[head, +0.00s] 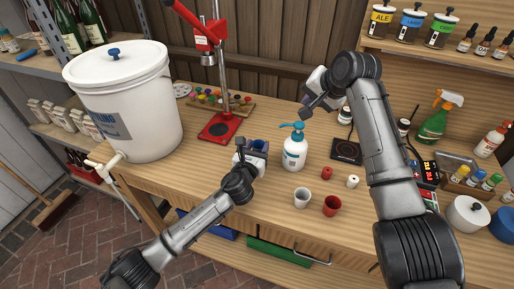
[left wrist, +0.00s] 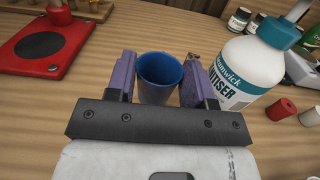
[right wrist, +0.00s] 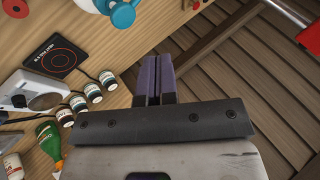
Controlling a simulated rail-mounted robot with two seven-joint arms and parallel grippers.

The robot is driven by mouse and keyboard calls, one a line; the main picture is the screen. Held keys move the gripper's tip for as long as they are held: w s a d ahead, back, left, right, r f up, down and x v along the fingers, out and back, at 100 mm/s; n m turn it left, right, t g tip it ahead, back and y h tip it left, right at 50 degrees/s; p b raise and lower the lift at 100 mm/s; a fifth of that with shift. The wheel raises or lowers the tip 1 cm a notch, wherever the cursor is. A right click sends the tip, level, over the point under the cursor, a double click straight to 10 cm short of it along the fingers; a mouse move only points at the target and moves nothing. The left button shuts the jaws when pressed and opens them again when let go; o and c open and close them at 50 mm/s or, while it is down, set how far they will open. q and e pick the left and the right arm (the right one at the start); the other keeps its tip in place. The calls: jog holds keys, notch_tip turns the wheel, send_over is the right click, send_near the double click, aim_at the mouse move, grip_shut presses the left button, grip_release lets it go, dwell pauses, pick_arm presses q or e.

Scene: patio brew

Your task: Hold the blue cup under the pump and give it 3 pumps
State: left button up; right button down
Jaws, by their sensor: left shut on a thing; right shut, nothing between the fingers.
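The blue cup (left wrist: 160,77) is between the purple fingers of my left gripper (left wrist: 160,88), which is shut on it. In the head view the cup (head: 258,146) is just left of the pump bottle. The white sanitiser bottle (head: 294,153) with a teal pump head (head: 292,127) stands on the bench; its spout points left, toward the cup. The bottle also shows at the right in the left wrist view (left wrist: 252,70). My right gripper (head: 307,105) is shut and empty, above and behind the pump head. In the right wrist view its fingers (right wrist: 157,75) are together.
A red capper stand (head: 217,127) and a white bucket (head: 122,105) are to the left.

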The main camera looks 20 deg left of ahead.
jog(key=v, duration=1)
jog(key=shift+s+d+r, duration=0.2)
jog(key=shift+r, duration=0.05)
pick_arm(q)
jog(key=shift+a, duration=0.1)
